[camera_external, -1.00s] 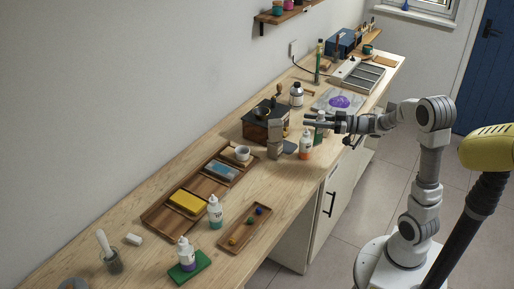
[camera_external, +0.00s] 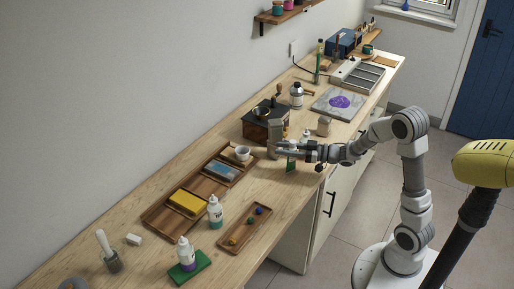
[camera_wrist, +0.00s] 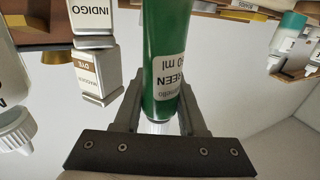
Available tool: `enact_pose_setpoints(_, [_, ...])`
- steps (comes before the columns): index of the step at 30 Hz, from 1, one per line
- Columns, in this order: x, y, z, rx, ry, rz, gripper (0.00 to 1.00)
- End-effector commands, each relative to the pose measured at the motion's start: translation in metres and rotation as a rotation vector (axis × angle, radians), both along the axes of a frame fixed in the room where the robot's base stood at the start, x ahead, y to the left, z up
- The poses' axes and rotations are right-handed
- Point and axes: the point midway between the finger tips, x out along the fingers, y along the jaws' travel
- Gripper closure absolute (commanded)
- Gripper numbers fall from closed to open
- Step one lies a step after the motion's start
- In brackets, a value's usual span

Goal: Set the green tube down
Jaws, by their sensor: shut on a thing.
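The green tube (camera_external: 291,164) is in my gripper (camera_external: 284,153), low over the front part of the bench, right of the wooden sectioned tray. In the wrist view the tube (camera_wrist: 168,45) stands lengthwise between the two fingers of my gripper (camera_wrist: 156,95), with a white label and a clear end towards the palm. The fingers are closed on it. I cannot tell whether its lower end touches the bench.
Stacked grey boxes (camera_external: 274,132) stand close behind the gripper, and a white-capped bottle (camera_external: 306,133) is partly hidden by the arm. The sectioned tray (camera_external: 153,217) and a small wooden tray (camera_external: 233,249) lie nearer. Bare bench (camera_external: 270,186) shows in front of the tube.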

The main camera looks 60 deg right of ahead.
Motion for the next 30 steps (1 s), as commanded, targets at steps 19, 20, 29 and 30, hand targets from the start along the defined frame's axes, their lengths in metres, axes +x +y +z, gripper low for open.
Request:
enact_pose_setpoints(19, [0.000, 0.000, -0.002, -0.001, 0.000, 0.000, 0.30])
enact_pose_setpoints(20, [0.000, 0.000, -0.002, -0.001, 0.000, 0.000, 0.30])
enact_pose_setpoints(29, [-0.015, -0.008, 0.003, -0.001, 0.000, -0.004, 0.30])
enact_pose_setpoints(30, [-0.022, -0.011, 0.004, -0.002, -0.001, -0.004, 0.30])
